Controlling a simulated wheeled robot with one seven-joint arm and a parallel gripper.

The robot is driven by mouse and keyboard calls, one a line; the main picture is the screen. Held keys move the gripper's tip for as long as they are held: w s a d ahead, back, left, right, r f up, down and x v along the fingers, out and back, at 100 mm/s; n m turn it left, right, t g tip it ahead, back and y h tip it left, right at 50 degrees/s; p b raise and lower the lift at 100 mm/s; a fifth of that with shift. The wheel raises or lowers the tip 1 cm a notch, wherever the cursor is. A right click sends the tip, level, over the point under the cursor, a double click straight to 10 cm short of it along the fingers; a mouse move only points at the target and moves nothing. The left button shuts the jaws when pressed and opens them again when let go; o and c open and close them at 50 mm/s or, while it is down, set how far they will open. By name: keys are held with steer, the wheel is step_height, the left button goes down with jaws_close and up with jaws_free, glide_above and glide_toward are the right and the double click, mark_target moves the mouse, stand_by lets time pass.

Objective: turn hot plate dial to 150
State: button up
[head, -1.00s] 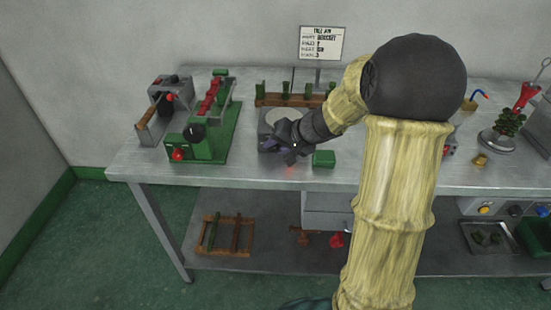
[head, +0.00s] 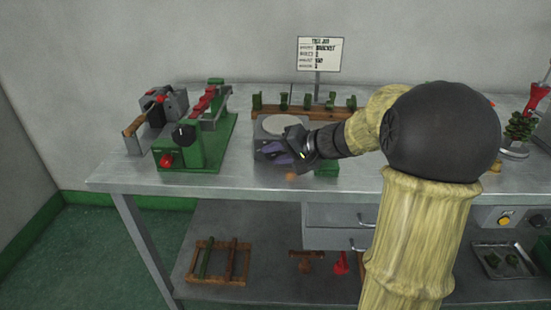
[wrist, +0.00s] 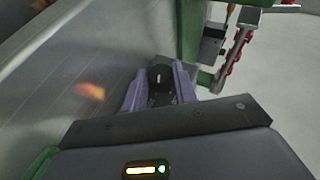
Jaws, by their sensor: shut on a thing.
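The hot plate is a grey box (head: 258,149) with a pale round top (head: 282,124), near the front of the metal table. My gripper (head: 276,151) is at its front side and covers the dial in the head view. In the wrist view, my purple fingers (wrist: 158,90) are shut on a black dial (wrist: 159,75), one on each side. The dial has a short white mark. I cannot read any scale or number around it.
A green machine (head: 205,145) with a black knob and red parts stands to the left. A green block (head: 326,169) lies just right of the gripper. A rack of green pieces (head: 300,110) and a sign (head: 320,54) are behind. A blurred orange glow shows on the tabletop.

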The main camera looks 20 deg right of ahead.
steer(key=shift+r, duration=0.15)
steer(key=o, duration=1)
steer(key=p+v, duration=0.2)
steer(key=v, duration=1.5)
steer(key=shift+s+d+p, duration=0.15)
steer(key=shift+d+p, duration=0.1)
steer(key=shift+p, duration=0.1)
steer(key=shift+c, duration=0.2)
